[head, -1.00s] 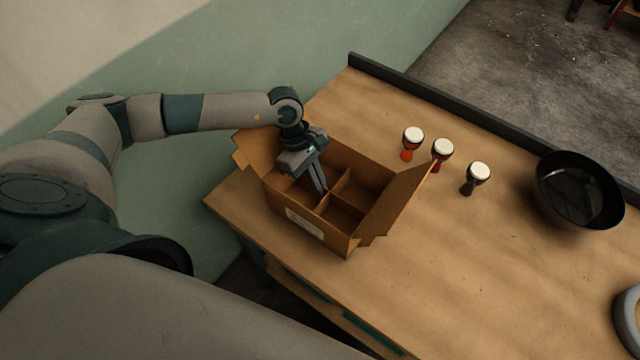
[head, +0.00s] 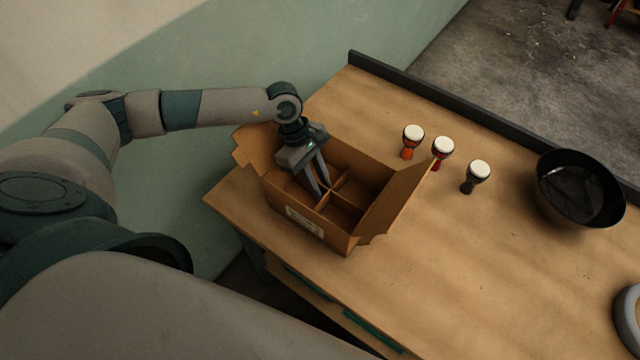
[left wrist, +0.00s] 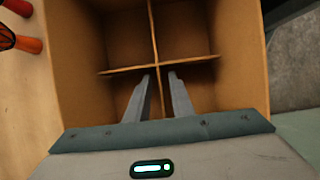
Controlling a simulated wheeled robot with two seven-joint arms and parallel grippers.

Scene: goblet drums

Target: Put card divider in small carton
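The small carton (head: 305,222) stands open on the table with its flaps spread outward. The card divider (head: 348,206) sits inside it, its crossed panels splitting the inside into compartments. It also shows in the left wrist view (left wrist: 188,62), down between the carton walls. My left gripper (head: 324,194) reaches down into the carton, fingers apart. In the left wrist view its fingertips (left wrist: 159,76) lie on either side of the divider's centre line near the crossing, with a gap between them. Whether they touch the card is unclear. My right gripper is not in view.
Three goblet drums, one orange (head: 412,141), one red (head: 442,152) and one dark (head: 476,176), stand right of the carton. A black bowl (head: 580,190) stands farther right. The tabletop in front of the drums (head: 480,270) is clear. A dark raised edge (head: 440,99) runs along the back.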

